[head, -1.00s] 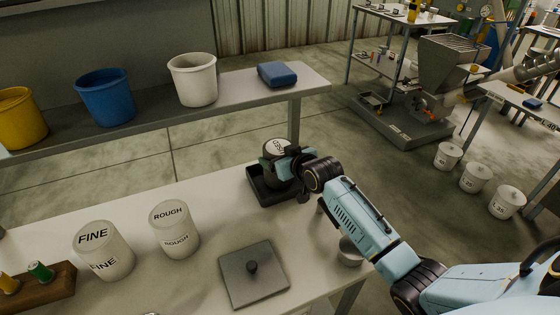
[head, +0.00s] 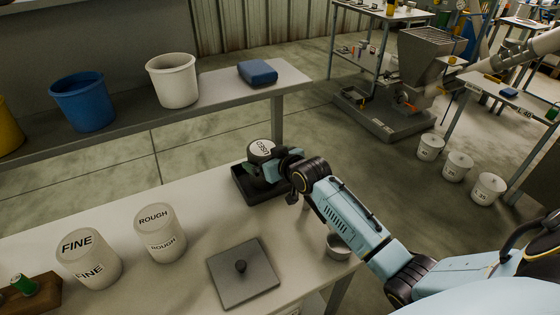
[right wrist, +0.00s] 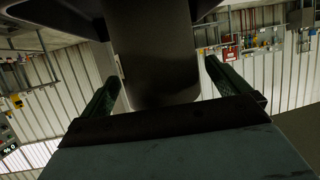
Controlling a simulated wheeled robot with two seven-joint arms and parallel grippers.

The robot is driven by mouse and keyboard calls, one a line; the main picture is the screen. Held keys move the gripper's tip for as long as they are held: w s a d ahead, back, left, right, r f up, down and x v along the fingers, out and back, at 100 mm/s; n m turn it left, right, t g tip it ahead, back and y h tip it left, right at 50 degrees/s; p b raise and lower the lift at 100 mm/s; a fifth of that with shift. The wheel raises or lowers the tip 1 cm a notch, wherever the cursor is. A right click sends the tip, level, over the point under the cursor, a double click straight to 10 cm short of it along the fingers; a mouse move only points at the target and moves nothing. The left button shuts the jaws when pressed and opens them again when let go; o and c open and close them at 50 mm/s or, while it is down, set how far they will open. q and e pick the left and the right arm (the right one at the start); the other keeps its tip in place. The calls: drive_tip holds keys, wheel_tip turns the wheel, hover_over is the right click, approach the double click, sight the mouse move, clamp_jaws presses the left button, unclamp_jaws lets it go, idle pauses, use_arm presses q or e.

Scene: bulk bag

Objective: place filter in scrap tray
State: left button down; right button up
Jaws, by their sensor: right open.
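The used filter (head: 262,149), a dark cylinder with a pale top lettered "USED", stands upright in the black scrap tray (head: 241,185) at the back edge of the table. My right gripper (head: 279,166) is at the filter's right side, low by the tray. In the right wrist view the dark body of the filter (right wrist: 160,50) is between the two spread fingers of that gripper (right wrist: 162,73), with gaps showing on both sides. The filter's base is hidden by the tray wall and gripper. My left gripper is out of view.
Pale FINE (head: 88,260) and ROUGH (head: 160,233) filters stand at the table's left. A grey square lid (head: 243,275) with a knob lies at the front. A small metal cup (head: 338,246) stands beside my right arm. A shelf behind holds buckets (head: 172,80).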

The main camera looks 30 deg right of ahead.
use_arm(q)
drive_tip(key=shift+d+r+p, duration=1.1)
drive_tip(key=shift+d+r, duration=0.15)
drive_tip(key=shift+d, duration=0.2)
use_arm(e)
drive_tip(key=v, duration=1)
drive_tip(key=shift+s+r, duration=0.2)
drive_tip(key=shift+s, duration=0.05)
